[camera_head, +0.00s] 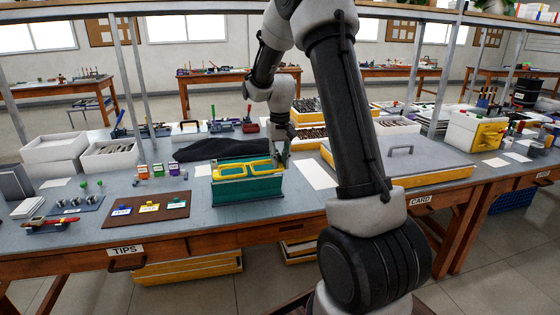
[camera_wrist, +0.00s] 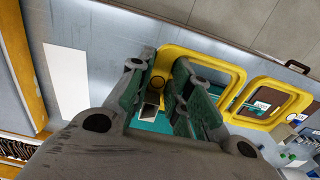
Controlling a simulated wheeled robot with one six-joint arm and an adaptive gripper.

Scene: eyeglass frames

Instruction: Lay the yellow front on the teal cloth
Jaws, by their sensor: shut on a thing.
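The yellow front (camera_head: 246,170), with two lens openings, is over the teal cloth (camera_head: 248,192), which shows as a raised, box-like teal block on the bench. My gripper (camera_head: 281,157) is at the right end of the front in the head view. In the wrist view my gripper (camera_wrist: 160,78) is shut on one end of the yellow front (camera_wrist: 242,90), and its lenses extend to the right. Teal shows around the fingers and through an opening. The front looks roughly level; whether it touches the cloth I cannot tell.
A dark cloth heap (camera_head: 220,149) lies behind the teal block. A brown tag board (camera_head: 150,208) is to the left. A grey-topped case with a handle (camera_head: 400,160) is to the right. A white sheet (camera_head: 315,174) lies on the bench between.

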